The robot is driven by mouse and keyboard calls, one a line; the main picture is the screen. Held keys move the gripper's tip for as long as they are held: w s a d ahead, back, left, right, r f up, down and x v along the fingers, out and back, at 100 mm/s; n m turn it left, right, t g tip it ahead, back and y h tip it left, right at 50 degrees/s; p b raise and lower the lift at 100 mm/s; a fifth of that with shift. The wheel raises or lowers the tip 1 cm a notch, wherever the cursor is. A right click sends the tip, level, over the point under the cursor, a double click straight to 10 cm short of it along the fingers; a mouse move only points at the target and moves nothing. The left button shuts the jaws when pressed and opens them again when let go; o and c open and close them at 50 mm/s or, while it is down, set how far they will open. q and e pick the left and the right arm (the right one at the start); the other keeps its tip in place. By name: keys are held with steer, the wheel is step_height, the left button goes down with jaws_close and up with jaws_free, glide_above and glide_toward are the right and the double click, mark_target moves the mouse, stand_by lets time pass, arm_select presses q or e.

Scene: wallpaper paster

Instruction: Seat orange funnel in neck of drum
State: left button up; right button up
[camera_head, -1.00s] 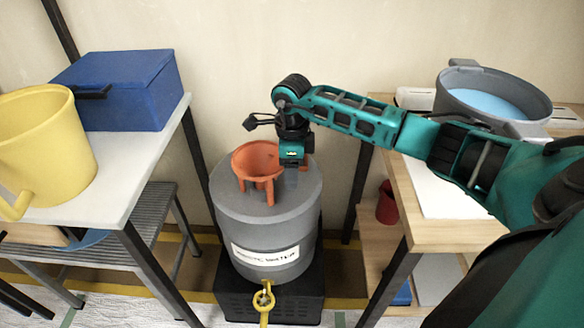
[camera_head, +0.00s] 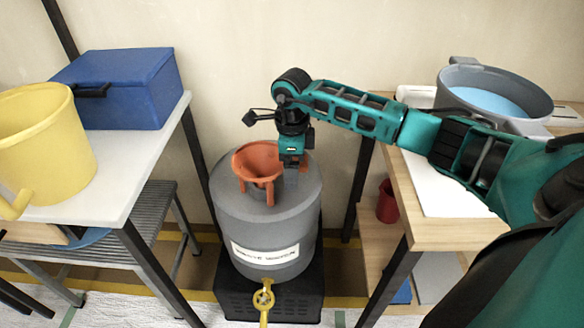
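The orange funnel (camera_head: 257,161) is upright over the top of the grey drum (camera_head: 262,225), its wide mouth facing up. Whether its spout is inside the drum's neck is hidden by the funnel itself. My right gripper (camera_head: 292,166) points down at the funnel's right rim, beside or touching it. Its fingers are too small and partly hidden, so I cannot tell whether they are closed on the rim. My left gripper is out of view.
The drum stands on a black crate (camera_head: 270,300) between two tables. The left table (camera_head: 130,180) holds a yellow bucket (camera_head: 45,145) and a blue box (camera_head: 125,88). The right wooden table (camera_head: 408,195) holds a grey pot (camera_head: 492,95). A yellow tap (camera_head: 264,298) sticks out in front.

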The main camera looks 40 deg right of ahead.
step_height(320, 180, up, 12)
steer(key=shift+f+p, duration=0.15)
steer(key=shift+p, duration=0.85)
